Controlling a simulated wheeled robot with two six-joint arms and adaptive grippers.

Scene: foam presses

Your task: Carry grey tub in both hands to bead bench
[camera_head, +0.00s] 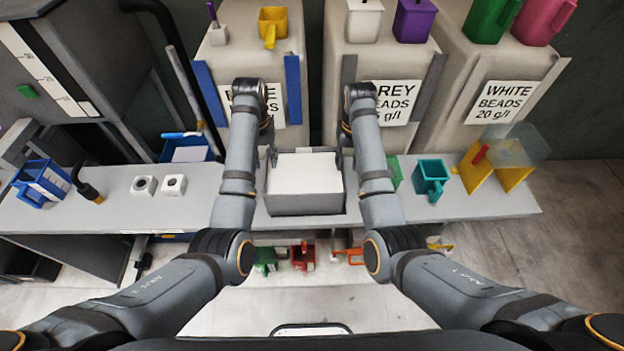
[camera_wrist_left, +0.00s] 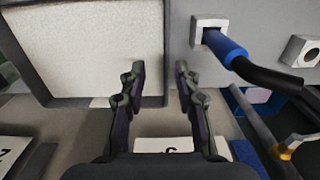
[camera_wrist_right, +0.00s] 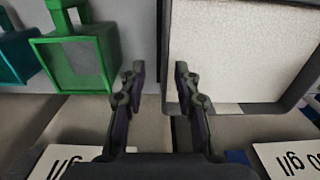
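The grey tub (camera_head: 304,206) stands upright on the grey bench (camera_head: 470,203) in the middle of the head view, filled with white material. My left gripper (camera_head: 268,157) is at the tub's left side and my right gripper (camera_head: 343,157) at its right side. In the left wrist view my left gripper (camera_wrist_left: 159,82) has its fingers apart, with the tub's side wall (camera_wrist_left: 167,35) between their lines. In the right wrist view my right gripper (camera_wrist_right: 158,82) also has its fingers apart around the line of the opposite wall (camera_wrist_right: 167,35). No finger contact is clear.
Labelled bead hoppers (camera_head: 397,60) stand behind the bench. A green cup (camera_wrist_right: 75,60) and a teal cup (camera_head: 431,177) are right of the tub. Left are white blocks (camera_head: 173,184), a blue-handled tool (camera_wrist_left: 225,45) and a blue container (camera_head: 40,183). Several coloured scoops (camera_head: 302,254) are below the front edge.

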